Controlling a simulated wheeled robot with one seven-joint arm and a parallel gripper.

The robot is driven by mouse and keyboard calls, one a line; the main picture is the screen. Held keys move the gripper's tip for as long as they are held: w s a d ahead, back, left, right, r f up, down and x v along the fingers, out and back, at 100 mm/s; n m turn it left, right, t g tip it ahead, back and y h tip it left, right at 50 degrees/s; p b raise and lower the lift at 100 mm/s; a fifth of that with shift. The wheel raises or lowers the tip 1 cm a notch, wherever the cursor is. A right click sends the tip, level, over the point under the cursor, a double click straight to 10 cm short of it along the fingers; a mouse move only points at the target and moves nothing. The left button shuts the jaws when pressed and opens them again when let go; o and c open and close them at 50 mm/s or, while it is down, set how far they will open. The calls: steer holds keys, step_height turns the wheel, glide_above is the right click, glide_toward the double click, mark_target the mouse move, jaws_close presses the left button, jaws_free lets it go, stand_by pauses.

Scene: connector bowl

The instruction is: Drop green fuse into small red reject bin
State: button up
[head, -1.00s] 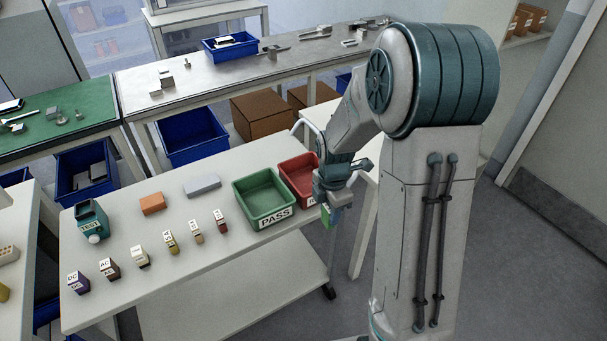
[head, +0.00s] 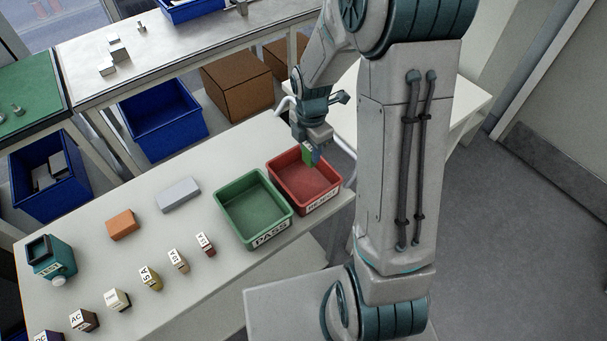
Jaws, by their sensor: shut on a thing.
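The green fuse (head: 307,156) is held in my gripper (head: 311,153), which is shut on it above the back part of the small red reject bin (head: 318,202). The bin is open-topped, carries a white REJECT label on its front and looks empty where I can see into it. The fuse appears over the bin's opening; its exact height above the floor of the bin is hard to tell.
The green PASS bin (head: 267,228) stands just left of the red bin. Several small labelled fuses, an orange block (head: 122,225), a grey block (head: 178,194) and a teal tester (head: 51,258) sit further left on the white table (head: 215,170).

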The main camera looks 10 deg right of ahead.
mark_target(310, 162)
steer(key=shift+s+f+b, duration=0.15)
steer(key=shift+f+b, duration=0.4)
steer(key=shift+f, duration=0.2)
step_height(310, 162, down, 4)
steer(key=b, duration=0.3)
steer(key=shift+f, duration=0.2)
steer(key=o, duration=1)
steer(key=shift+o, duration=0.2)
steer(key=shift+r, duration=0.1)
step_height(310, 162, up, 14)
steer(key=shift+f+b, duration=0.1)
steer(key=shift+b, duration=0.25)
